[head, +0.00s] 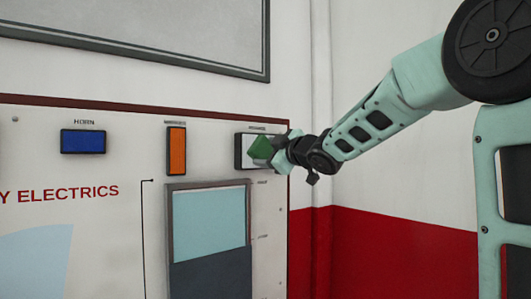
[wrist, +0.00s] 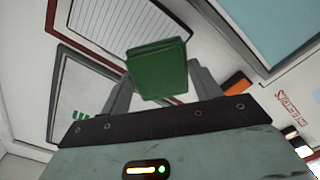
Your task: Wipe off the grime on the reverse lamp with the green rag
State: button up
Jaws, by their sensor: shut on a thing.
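The reverse lamp (head: 240,151) is a pale lens in a dark frame at the upper right of the panel in the head view. What appears to be its ribbed white lens also shows at the top of the wrist view (wrist: 125,25). My gripper (head: 272,149) is in front of the lamp's right part and hides it. It is shut on the green rag (wrist: 158,68), a folded block between the fingers, which also shows in the head view (head: 261,148). I cannot tell whether the rag touches the lens. I cannot make out grime on the visible part.
An orange lamp (head: 176,151) and a blue horn lamp (head: 83,141) are to the left on the same panel. A framed display (head: 209,224) is below. A dark-framed board (head: 150,25) hangs above. The wall (head: 385,245) right of the panel is bare.

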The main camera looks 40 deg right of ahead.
jog(key=shift+s, duration=0.1)
jog(key=shift+s+d, duration=0.1)
jog(key=shift+s, duration=1.3)
